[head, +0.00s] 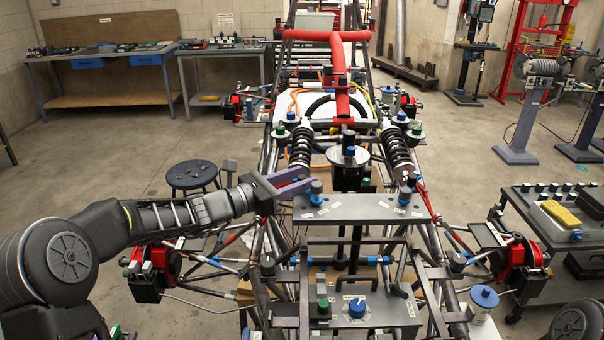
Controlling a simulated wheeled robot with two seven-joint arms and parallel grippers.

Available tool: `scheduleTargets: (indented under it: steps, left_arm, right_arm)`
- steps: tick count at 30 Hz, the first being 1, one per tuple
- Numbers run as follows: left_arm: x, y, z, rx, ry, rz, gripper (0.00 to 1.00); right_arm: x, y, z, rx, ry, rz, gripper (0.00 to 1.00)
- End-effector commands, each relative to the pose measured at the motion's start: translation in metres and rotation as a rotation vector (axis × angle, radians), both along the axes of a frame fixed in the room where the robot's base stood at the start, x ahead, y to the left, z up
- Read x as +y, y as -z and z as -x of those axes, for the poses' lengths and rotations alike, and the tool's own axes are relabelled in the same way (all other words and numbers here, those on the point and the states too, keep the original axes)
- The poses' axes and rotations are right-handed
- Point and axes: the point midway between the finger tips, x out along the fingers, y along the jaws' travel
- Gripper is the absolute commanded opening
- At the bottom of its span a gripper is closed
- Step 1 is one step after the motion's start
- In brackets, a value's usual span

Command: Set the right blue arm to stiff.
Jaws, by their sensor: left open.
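A grey plate (362,208) with small white labels lies across the rear of the tube chassis. My left gripper (304,180), with purple fingers, is open at the left end of the plate. Its fingertips are close beside the left blue piece; I cannot tell whether they touch. It is well to the left of the right blue arm. My right gripper is not in view.
Two black coil springs (397,150) rise behind the plate, with a red bar (325,37) beyond. A lower panel (378,312) carries a blue knob (357,308) and a green one. A tool cart (540,205) stands at right.

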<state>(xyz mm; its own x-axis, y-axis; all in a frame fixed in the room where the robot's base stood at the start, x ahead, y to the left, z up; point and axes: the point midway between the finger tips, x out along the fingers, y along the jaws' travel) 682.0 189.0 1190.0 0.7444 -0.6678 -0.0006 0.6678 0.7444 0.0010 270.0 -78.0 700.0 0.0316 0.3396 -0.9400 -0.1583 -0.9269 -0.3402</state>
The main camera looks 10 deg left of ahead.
Motion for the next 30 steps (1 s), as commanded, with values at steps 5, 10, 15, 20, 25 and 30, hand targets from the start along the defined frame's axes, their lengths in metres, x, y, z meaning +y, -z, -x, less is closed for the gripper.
scheduleTargets:
  steps: [5, 10, 15, 20, 25, 30]
  left_arm:
    - [-0.0061, -0.0002, -0.0068, 0.0, 0.0, 0.001, 0.41]
    - [-0.006, 0.0002, -0.0067, 0.001, -0.001, 0.001, 0.41]
    - [-0.006, 0.0003, -0.0066, 0.001, 0.0, 0.001, 0.31]
    - [-0.006, 0.0003, -0.0065, 0.001, 0.0, 0.001, 0.18]
    - [-0.0059, 0.0003, -0.0064, 0.001, 0.0, 0.001, 0.04]
    - [-0.0059, 0.0003, -0.0064, 0.001, 0.0, 0.001, 0.0]
  right_arm:
    - [-0.0006, -0.003, -0.0002, 0.001, 0.001, 0.001, 0.36]
    - [-0.0006, -0.0025, -0.0002, 0.001, 0.0, 0.001, 0.36]
    - [-0.0006, -0.0025, -0.0002, 0.001, 0.0, 0.001, 0.36]
    - [-0.0005, -0.0026, -0.0002, 0.001, 0.0, 0.001, 0.36]
    - [-0.0005, -0.0026, -0.0002, 0.001, 0.0, 0.001, 0.36]
    - [-0.0006, -0.0027, -0.0001, 0.001, 0.0, 0.001, 0.36]
